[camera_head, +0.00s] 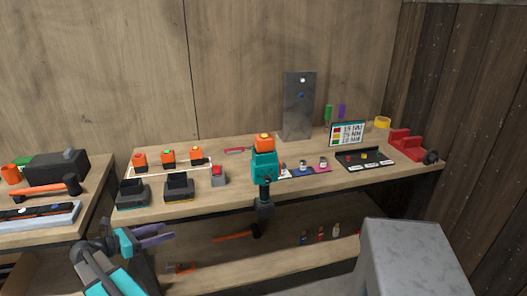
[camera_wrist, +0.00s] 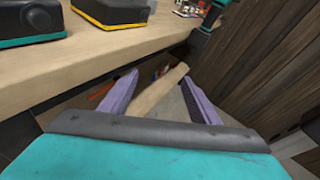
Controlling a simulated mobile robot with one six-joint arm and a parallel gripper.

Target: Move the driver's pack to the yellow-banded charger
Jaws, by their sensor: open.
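The teal driver (camera_head: 265,168) stands upside down on the bench, its nose low at the front edge. Its orange pack (camera_head: 264,142) sits on top, with a yellow spot on it. The yellow-banded charger (camera_head: 179,187) is a black block left of the driver, its top looking empty. It also shows in the wrist view (camera_wrist: 112,12), cut off by the top edge. My gripper (camera_head: 167,233) is in front of the bench, below the chargers, apart from driver and pack. Its purple fingers are apart and empty in the wrist view (camera_wrist: 158,76).
A teal-banded charger (camera_head: 133,193) stands left of the yellow-banded one. Several orange packs (camera_head: 168,157) stand behind. A grey block with a red top (camera_head: 218,175) is between charger and driver. A grey box (camera_head: 405,250) stands at front right. A lower shelf (camera_head: 285,259) holds small items.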

